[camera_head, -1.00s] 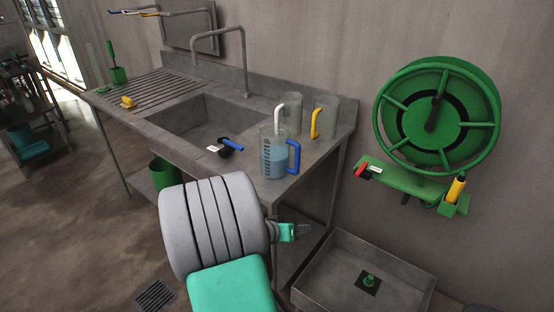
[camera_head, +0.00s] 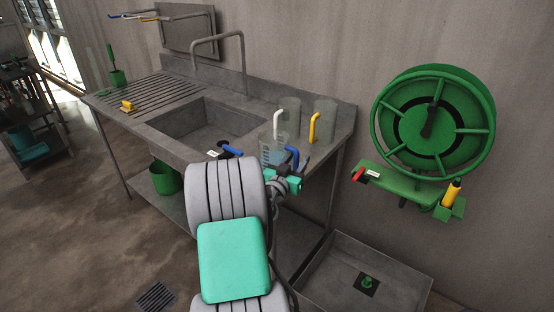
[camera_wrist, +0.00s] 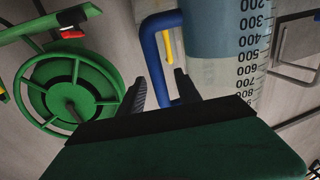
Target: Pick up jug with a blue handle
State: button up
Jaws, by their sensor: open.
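The jug with a blue handle (camera_head: 268,151) stands on the right end of the sink counter in the head view, partly hidden by my arm. It is clear, with a scale and blue liquid inside. In the wrist view the jug's graduated wall (camera_wrist: 228,60) fills the upper right. Its blue handle (camera_wrist: 153,62) reaches down between my fingers. My gripper (camera_wrist: 160,85) is open, with one dark finger on each side of the lower handle. I cannot tell whether either finger touches it. In the head view my gripper (camera_head: 298,168) is beside the handle.
A jug with a white handle (camera_head: 289,112) and one with a yellow handle (camera_head: 325,122) stand close behind. A blue-handled tool (camera_head: 231,150) lies by the sink basin (camera_head: 200,122). A green hose reel (camera_head: 440,80) hangs on the wall to the right. A floor basin (camera_head: 330,285) is below.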

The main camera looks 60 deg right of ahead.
grip_shut()
dwell(0.3)
dwell(1.0)
jog(key=shift+r, duration=0.1)
